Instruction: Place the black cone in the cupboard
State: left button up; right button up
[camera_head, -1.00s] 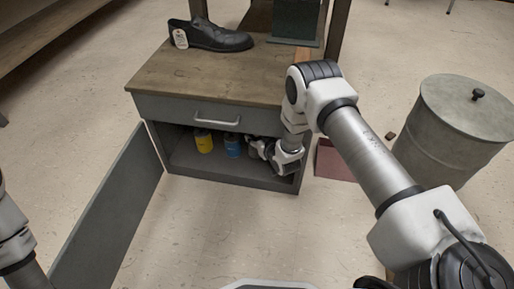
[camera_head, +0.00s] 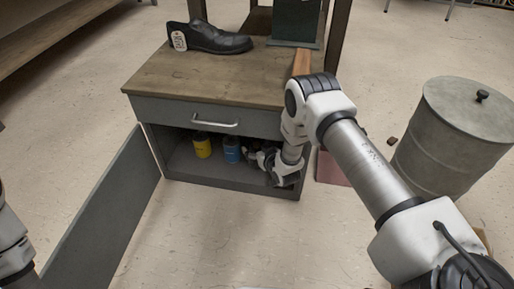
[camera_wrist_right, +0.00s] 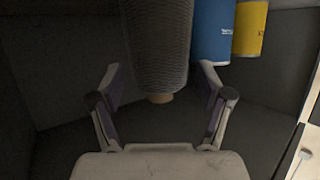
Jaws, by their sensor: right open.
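The black cone (camera_wrist_right: 157,45), a dark ribbed spool with a tan end, shows in the right wrist view between the two fingers of my right gripper (camera_wrist_right: 160,75). The fingers are spread with gaps on both sides of it. In the head view my right gripper (camera_head: 256,158) reaches inside the open cupboard (camera_head: 220,182), at its right part; the cone cannot be made out there. Beside it stand a blue can (camera_head: 232,150) and a yellow can (camera_head: 202,146). They also show in the right wrist view, the blue can (camera_wrist_right: 212,32) nearest the cone. My left gripper is out of view.
The cupboard door (camera_head: 100,215) stands open on the left. A drawer (camera_head: 170,110) is shut above the opening. A black shoe (camera_head: 215,40) lies on the worktop. A lidded grey bin (camera_head: 450,135) and a reddish box (camera_head: 335,168) stand to the right. The floor in front is clear.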

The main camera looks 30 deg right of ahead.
jog(key=p+v, duration=0.6)
jog(key=v, duration=0.5)
jog(key=s+a+g, duration=0.2)
jog(key=s+g, duration=0.2)
jog(key=s, duration=0.6)
jog(key=s+a+f+g, duration=0.1)
jog(key=s+g, duration=0.4)
jog(key=s, duration=0.6)
jog(key=s+a+g, duration=0.3)
jog(key=s+g, duration=0.1)
jog(key=s, duration=0.7)
jog(key=shift+s+f+m+g, duration=0.25)
jog(key=shift+f+m+g, duration=0.05)
